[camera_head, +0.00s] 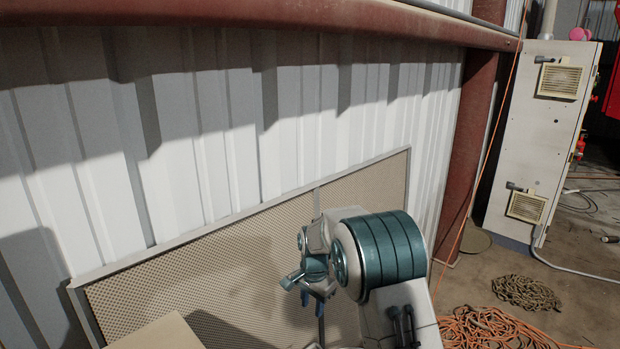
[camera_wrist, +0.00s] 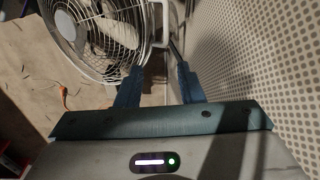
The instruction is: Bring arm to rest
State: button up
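My arm is folded in front of a perforated panel (camera_head: 230,255) that leans against the wall. My gripper (camera_head: 320,293) points down beside the arm's thick teal-ringed joint, which stands close to the panel. In the wrist view, the two blue fingers of my gripper (camera_wrist: 160,76) are spread with a clear gap between them. Nothing is held in the gap. The same panel (camera_wrist: 280,60) fills the right side of the wrist view. The lower part of the gripper is small and partly hidden in the head view.
A white caged fan (camera_wrist: 100,35) stands beyond the fingers, and an orange cable (camera_wrist: 68,97) lies on the floor. A tan surface (camera_head: 160,334) is at lower left. A pale cabinet (camera_head: 545,140), a coiled rope (camera_head: 525,292) and orange cable coils (camera_head: 490,328) are at right.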

jog(key=s+d+r+n+p, duration=0.1)
jog(key=s+d+r+p, duration=0.3)
jog(key=r, duration=0.4)
jog(key=s+d+r+n+t+p, duration=0.1)
jog(key=s+d+r+n+p, duration=0.15)
jog(key=s+r, duration=0.5)
jog(key=s+d+r+p, duration=0.3)
jog(key=r+p, duration=0.1)
jog(key=r, duration=0.6)
jog(key=s+d+r+n+p, duration=0.2)
jog(key=s+r+p, duration=0.3)
jog(key=s, duration=0.4)
jog(key=s+d+r+n+t+p, duration=0.1)
jog(key=s+d+r+n+p, duration=0.1)
jog(key=s+r+p, duration=0.3)
jog(key=s+d+r, duration=0.1)
jog(key=s, duration=0.3)
jog(key=shift+r+p, duration=0.2)
jog(key=shift+p, duration=0.1)
jog(key=shift+n, duration=0.25)
